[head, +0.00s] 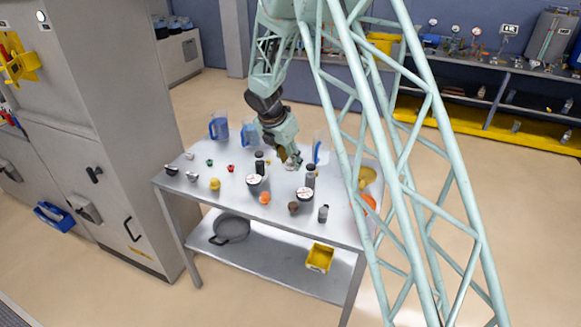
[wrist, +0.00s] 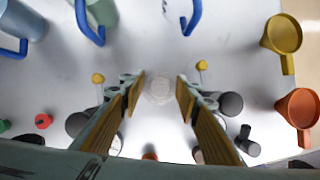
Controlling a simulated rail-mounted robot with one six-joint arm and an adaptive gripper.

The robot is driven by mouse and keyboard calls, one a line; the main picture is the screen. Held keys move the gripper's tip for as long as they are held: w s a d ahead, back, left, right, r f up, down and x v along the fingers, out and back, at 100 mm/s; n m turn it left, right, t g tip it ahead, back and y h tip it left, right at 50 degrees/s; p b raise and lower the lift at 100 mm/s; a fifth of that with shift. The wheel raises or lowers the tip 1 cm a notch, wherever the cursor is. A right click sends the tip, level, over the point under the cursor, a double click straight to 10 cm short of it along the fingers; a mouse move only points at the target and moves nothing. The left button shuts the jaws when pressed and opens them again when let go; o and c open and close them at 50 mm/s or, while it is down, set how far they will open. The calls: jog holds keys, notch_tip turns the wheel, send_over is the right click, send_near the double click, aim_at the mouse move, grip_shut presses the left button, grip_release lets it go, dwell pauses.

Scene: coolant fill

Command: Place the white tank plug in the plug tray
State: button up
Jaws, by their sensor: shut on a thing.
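My gripper (head: 291,163) is over the back middle of the steel table. In the wrist view my gripper (wrist: 159,86) has its two fingers on either side of a pale, round thing, which I take to be the white tank plug (wrist: 158,89). The fingers are shut on it. In the head view only a small whitish patch of the plug (head: 289,165) shows at the fingertips. Whether it touches the tabletop is hard to tell. No container is clearly identifiable as the plug tray; a small yellow bin (head: 320,257) stands on the lower shelf.
Blue-handled jugs (head: 218,128) stand along the table's back edge. Dark bottles, white-lidded jars (head: 254,183) and small coloured caps crowd the area in front of my gripper. Yellow (wrist: 283,35) and orange (wrist: 298,108) funnels lie at the right. A grey pan (head: 231,230) is on the shelf.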

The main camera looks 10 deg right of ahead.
aim_at(290, 160)
jog(key=shift+r+p, duration=0.3)
jog(key=shift+r, duration=1.7)
jog(key=shift+s+a, duration=0.1)
jog(key=shift+s, duration=0.05)
